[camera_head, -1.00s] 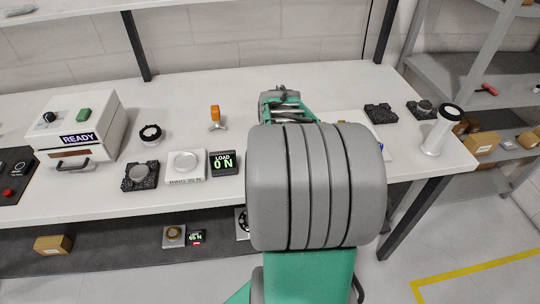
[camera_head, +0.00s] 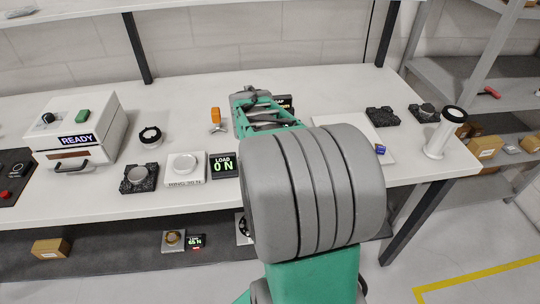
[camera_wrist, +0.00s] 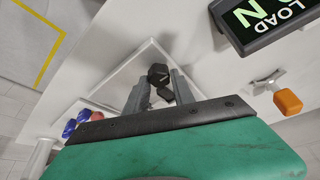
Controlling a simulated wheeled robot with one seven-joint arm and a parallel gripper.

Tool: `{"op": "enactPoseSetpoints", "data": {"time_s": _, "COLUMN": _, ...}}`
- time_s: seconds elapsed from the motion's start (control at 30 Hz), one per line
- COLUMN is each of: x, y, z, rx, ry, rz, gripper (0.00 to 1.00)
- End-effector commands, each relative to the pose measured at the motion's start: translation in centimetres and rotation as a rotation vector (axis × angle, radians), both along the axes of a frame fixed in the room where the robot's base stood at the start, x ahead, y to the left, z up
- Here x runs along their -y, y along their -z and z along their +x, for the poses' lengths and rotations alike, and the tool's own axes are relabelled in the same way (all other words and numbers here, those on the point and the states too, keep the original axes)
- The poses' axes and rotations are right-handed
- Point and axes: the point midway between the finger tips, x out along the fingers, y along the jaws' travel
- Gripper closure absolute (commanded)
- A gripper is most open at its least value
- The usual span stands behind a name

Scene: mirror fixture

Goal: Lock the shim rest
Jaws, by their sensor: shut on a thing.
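My gripper (camera_wrist: 158,78) shows in the wrist view, its two grey fingers on either side of a dark knob-like part (camera_wrist: 158,73). A second small black piece (camera_wrist: 166,95) sits between the fingers, closer to the palm. I take the knob to be part of the shim rest, but its lock state cannot be told. In the head view my green and grey arm hides the fingertips and what they hold.
A LOAD display (camera_head: 223,165) reading 0 N and a white ring block (camera_head: 185,168) stand left of my arm. An orange-topped part (camera_head: 216,115) stands close to the arm's left. A white board (camera_head: 350,132) with a blue piece (camera_head: 380,150) lies right. The table's back middle is clear.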

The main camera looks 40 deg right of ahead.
Motion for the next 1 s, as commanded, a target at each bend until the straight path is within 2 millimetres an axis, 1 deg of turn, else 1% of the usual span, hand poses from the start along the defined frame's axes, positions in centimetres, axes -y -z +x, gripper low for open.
{"op": "enactPoseSetpoints", "data": {"time_s": 0.23, "x": 0.0, "y": 0.0, "z": 0.0, "rx": 0.001, "ry": 0.0, "rz": 0.0, "gripper": 1.0}}
{"op": "enactPoseSetpoints", "data": {"time_s": 0.27, "x": 0.0, "y": 0.0, "z": 0.0, "rx": 0.001, "ry": 0.0, "rz": 0.0, "gripper": 0.68}}
{"op": "enactPoseSetpoints", "data": {"time_s": 0.5, "x": 0.0, "y": 0.0, "z": 0.0, "rx": 0.001, "ry": 0.0, "rz": 0.0, "gripper": 0.48}}
{"op": "enactPoseSetpoints", "data": {"time_s": 0.77, "x": 0.0, "y": -0.2, "z": 0.0, "rx": 0.001, "ry": -0.001, "rz": -0.001, "gripper": 0.48}}
{"op": "enactPoseSetpoints", "data": {"time_s": 0.87, "x": -0.3, "y": -1.3, "z": -0.1, "rx": 0.005, "ry": -0.001, "rz": -0.003, "gripper": 0.48}}
{"op": "enactPoseSetpoints", "data": {"time_s": 1.0, "x": -1.4, "y": -3.9, "z": -0.6, "rx": 0.005, "ry": -0.003, "rz": -0.004, "gripper": 0.48}}
